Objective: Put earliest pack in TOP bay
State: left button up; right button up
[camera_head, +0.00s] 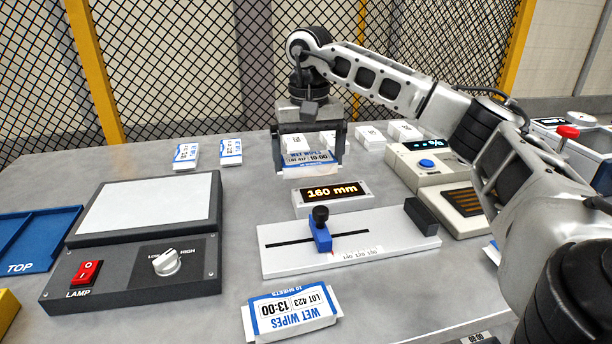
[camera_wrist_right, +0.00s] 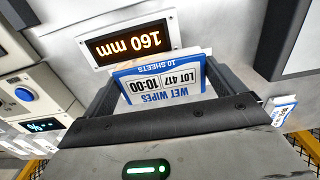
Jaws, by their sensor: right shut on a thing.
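My right gripper (camera_head: 309,165) is shut on a white and blue wet wipes pack (camera_head: 308,157), held beyond the 160 mm display. In the right wrist view the held pack (camera_wrist_right: 163,84) reads LOT 417, 10:00, and sits between the two fingers. Another pack (camera_head: 292,311), marked LOT 423, 13:00, lies at the front middle of the table. Two packs (camera_head: 186,155) (camera_head: 231,152) lie at the back left, their print too small to read. The blue TOP bay (camera_head: 62,222) is at the left edge, partly cut off; its visible part is empty. My left gripper is out of view.
A lamp box (camera_head: 150,207) with a white panel, red switch and knob stands between the TOP bay and a gauge (camera_head: 390,232) with a blue slider. The 160 mm display (camera_head: 335,193) stands behind the gauge. Devices and more packs (camera_head: 405,131) are at the right.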

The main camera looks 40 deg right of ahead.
aim_at(306, 154)
jog(key=w+f, duration=0.1)
jog(key=w+d+f, duration=0.1)
jog(key=shift+d+f, duration=0.1)
jog(key=shift+f, duration=0.3)
jog(key=shift+w+f, duration=0.1)
jog(key=shift+f, duration=1.45)
jog(key=shift+f, duration=0.15)
jog(key=o, duration=0.6)
